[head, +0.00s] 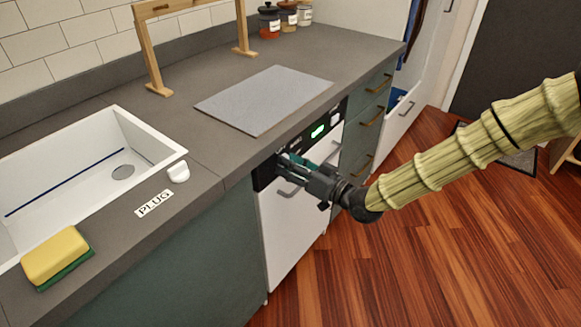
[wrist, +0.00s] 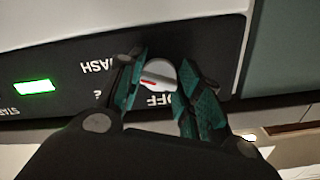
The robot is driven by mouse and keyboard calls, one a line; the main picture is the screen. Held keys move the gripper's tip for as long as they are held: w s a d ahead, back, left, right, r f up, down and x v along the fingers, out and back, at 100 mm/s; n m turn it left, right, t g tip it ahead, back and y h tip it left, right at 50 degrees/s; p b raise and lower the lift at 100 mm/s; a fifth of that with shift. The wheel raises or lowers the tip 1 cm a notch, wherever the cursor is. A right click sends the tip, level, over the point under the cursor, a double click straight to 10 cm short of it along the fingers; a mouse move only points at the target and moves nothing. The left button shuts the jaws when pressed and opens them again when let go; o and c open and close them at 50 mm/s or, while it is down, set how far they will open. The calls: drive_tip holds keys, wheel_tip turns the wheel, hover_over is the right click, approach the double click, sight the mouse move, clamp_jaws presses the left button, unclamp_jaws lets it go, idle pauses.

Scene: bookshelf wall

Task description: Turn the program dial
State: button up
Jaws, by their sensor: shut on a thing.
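The program dial (wrist: 158,73) is a small pale round knob with a red mark, on the black control panel (wrist: 70,75) of the white dishwasher (head: 284,238). In the wrist view, my gripper (wrist: 160,80) has its two teal-padded fingers on either side of the dial, shut on it. The letters OFF and part of WASH show on the panel beside the dial. In the head view, my gripper (head: 290,165) is at the left end of the panel and hides the dial.
A lit green display (wrist: 35,87) is on the panel. The dishwasher handle (head: 288,190) is just below my gripper. The grey counter (head: 225,160) overhangs above, with a white sink (head: 140,130) and a sponge (head: 55,254) to the left.

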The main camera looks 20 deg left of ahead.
drive_tip(key=n+b, duration=0.3)
drive_tip(key=n, duration=0.3)
drive_tip(key=n+b, duration=0.4)
drive_tip(key=n, duration=0.2)
drive_tip(key=n+b, duration=0.3)
drive_tip(key=n, duration=0.2)
drive_tip(key=shift+w+d+f+n+b, duration=0.1)
drive_tip(key=shift+w+d+n+b, duration=0.05)
drive_tip(key=shift+w+n+b, duration=0.2)
drive_tip(key=shift+r+n+b, duration=0.15)
drive_tip(key=shift+n+b, duration=0.9)
drive_tip(key=shift+n, duration=0.25)
drive_tip(key=shift+r+n+b, duration=0.1)
drive_tip(key=shift+n+b, duration=0.95)
drive_tip(key=shift+n, duration=0.2)
drive_tip(key=o, duration=1)
drive_tip(key=shift+o, duration=0.2)
drive_tip(key=v, duration=1.2)
